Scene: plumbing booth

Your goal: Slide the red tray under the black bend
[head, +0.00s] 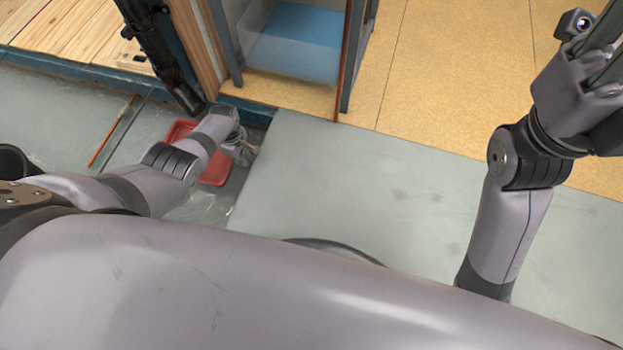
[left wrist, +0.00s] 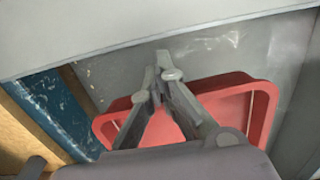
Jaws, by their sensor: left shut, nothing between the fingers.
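The red tray (head: 216,172) lies on the grey floor, partly hidden by my left arm in the head view. In the left wrist view the red tray (left wrist: 262,100) shows its raised rim on both sides of my fingers. The black bend (head: 186,97) is the lower end of a black pipe, seen just beyond the tray's far left corner. My left gripper (head: 243,150) is shut and empty; in the left wrist view its fingertips (left wrist: 163,73) meet over the tray's area. Contact with the tray cannot be told. My right gripper (head: 600,75) is cut off at the right edge.
A blue-edged wooden platform (head: 60,62) stands at the upper left. A metal-framed cabinet with a blue floor (head: 297,38) is behind the tray. A copper-coloured rod (head: 112,130) lies left. A grey panel (head: 350,185) borders the tray on the right.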

